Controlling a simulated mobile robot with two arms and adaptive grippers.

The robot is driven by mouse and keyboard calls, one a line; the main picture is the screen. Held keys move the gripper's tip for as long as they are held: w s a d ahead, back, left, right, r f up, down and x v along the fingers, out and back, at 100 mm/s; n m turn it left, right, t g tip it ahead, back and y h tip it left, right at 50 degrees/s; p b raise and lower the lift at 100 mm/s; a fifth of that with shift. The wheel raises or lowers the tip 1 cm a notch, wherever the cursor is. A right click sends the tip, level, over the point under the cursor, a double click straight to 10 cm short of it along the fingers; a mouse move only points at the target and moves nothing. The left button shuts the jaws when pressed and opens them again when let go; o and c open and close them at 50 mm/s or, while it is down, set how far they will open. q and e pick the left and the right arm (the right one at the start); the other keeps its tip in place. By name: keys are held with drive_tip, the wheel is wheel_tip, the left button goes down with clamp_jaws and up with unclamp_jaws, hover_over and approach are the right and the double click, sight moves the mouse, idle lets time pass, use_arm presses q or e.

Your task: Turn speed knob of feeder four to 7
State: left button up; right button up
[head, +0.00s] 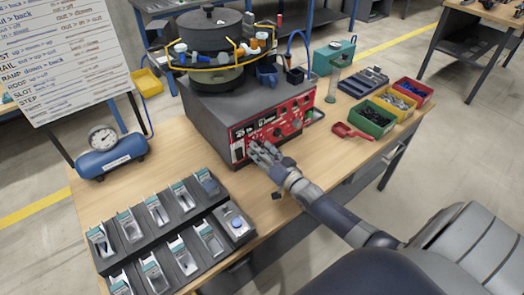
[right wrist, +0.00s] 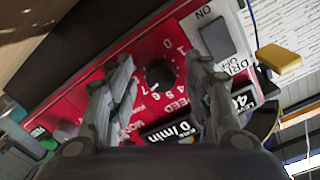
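The feeder (head: 215,95) is a grey box with a dark round bowl on top and a red control panel (head: 290,118) on its front. In the right wrist view, the black round speed knob (right wrist: 160,75) sits on the red panel, ringed by white numbers up to 7. My left gripper is not in view.
An ON/DRIVE OFF switch (right wrist: 217,38) and a 0/min display (right wrist: 172,131) are close to the fingers. Grey part trays (head: 183,262) fill the table's front left. A red scoop (head: 350,131) and coloured bins (head: 372,118) stand to the right. A pressure tank (head: 112,158) is at left.

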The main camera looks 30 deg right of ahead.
drive_tip(key=s, duration=1.2)
drive_tip(key=shift+d+r, duration=0.2)
drive_tip(key=shift+f, duration=0.1)
idle(0.3)
